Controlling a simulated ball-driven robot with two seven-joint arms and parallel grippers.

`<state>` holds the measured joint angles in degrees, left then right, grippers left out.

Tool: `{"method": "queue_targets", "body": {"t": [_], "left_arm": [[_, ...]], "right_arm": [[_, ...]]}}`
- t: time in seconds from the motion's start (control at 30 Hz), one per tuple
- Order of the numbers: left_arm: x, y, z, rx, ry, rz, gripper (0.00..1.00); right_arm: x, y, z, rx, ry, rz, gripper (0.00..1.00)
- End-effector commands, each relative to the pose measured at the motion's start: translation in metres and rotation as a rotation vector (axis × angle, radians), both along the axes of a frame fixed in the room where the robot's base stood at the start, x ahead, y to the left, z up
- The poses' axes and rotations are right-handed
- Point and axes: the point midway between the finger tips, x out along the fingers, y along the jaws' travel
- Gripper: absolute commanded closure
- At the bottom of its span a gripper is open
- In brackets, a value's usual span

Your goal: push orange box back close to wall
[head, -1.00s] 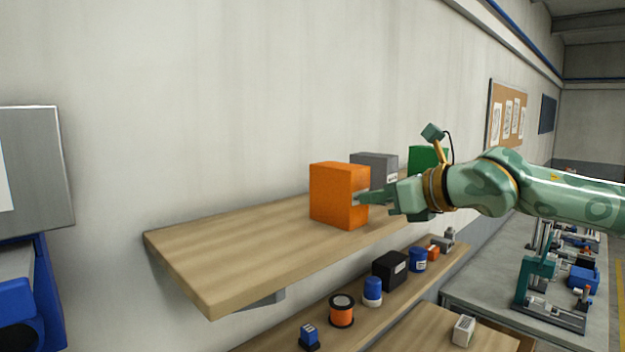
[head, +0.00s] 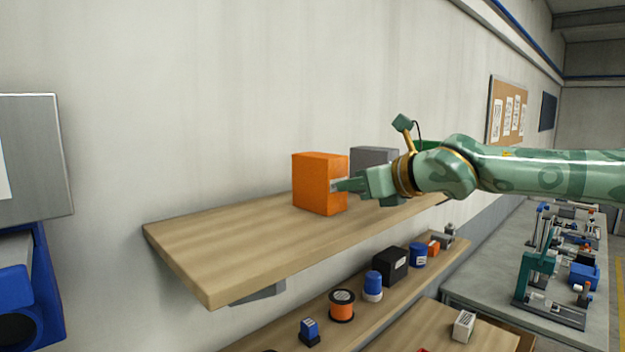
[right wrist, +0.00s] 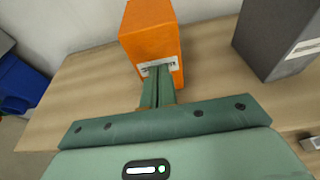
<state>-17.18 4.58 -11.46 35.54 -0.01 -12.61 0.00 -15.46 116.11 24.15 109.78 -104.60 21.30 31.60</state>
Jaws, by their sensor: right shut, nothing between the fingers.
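The orange box (head: 318,184) stands upright on the upper wooden shelf (head: 225,245), close to the wall (head: 200,100). My right gripper (head: 338,186) is shut and empty, with its fingertips at the label on the box's right face. In the right wrist view the orange box (right wrist: 150,35) stands straight ahead, and the shut fingers (right wrist: 158,80) reach its white label and seem to touch it. The gap between box and wall is hard to judge. My left gripper is not in view.
A lower shelf holds a black box (head: 390,266) and several spools and jars. The upper shelf's left part is clear.

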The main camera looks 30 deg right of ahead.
Motion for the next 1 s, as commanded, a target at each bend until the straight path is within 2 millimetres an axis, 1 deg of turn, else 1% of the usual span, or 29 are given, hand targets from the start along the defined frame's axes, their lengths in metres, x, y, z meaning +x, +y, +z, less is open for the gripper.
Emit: {"method": "queue_targets", "body": {"t": [0.37,1.0], "left_arm": [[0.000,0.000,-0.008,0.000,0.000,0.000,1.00],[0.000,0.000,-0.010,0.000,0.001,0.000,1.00]], "right_arm": [[0.018,0.007,-0.001,0.000,-0.001,0.001,1.00],[0.049,0.016,0.000,0.000,0.000,0.001,1.00]]}}
